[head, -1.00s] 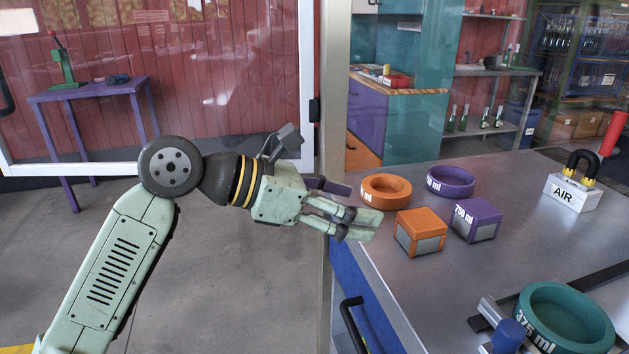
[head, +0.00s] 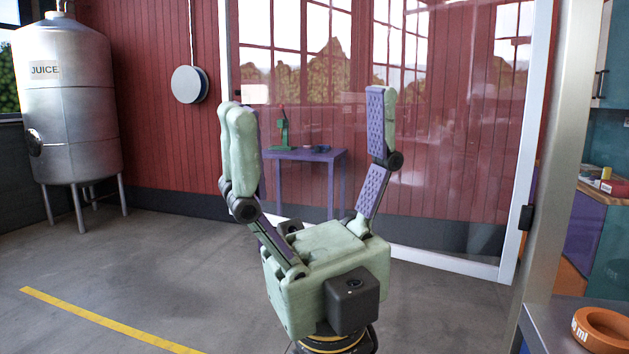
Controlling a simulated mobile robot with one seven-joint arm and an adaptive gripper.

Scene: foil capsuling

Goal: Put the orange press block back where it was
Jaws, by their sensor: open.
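My gripper (head: 310,145) is large in the middle of the head view, pointing up, with its fingers spread wide and nothing between them. The orange press block is not in view now. An orange ring (head: 603,328) with white lettering is partly cut off at the bottom right corner, on the workbench (head: 545,325). My gripper is well to the left of that ring and apart from it.
A metal post (head: 565,150) and a glass door frame (head: 520,150) stand between my gripper and the wooden-topped cabinet (head: 610,188) at right. A purple table (head: 305,155) stands behind my gripper. A steel juice tank (head: 68,100) is at far left. The floor at left is clear.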

